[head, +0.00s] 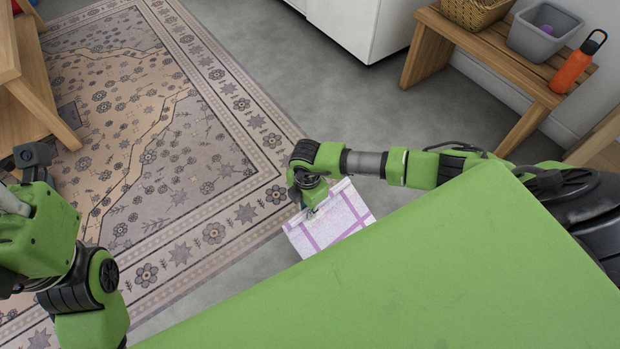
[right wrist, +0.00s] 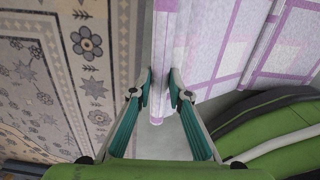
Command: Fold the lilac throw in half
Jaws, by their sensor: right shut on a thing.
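The throw (head: 345,212) is white with lilac bands and shows near the middle of the head view, just beyond my own green body. My right gripper (head: 312,208) is at its upper left part. In the right wrist view my right gripper (right wrist: 161,92) is shut on a narrow edge of the throw (right wrist: 220,45), which runs between the two fingertips. The rest of the cloth spreads to the right there, with creases. I cannot tell how much of it is hidden below or behind my body. My left arm shows at the left edge, but its fingers do not.
A patterned rug (head: 165,190) covers the floor at left, with wooden furniture (head: 35,95) on it. A wooden bench (head: 490,45) at upper right bears a basket (head: 475,8), a grey bin (head: 543,35) and an orange bottle (head: 572,70). Grey floor (head: 310,95) between is clear.

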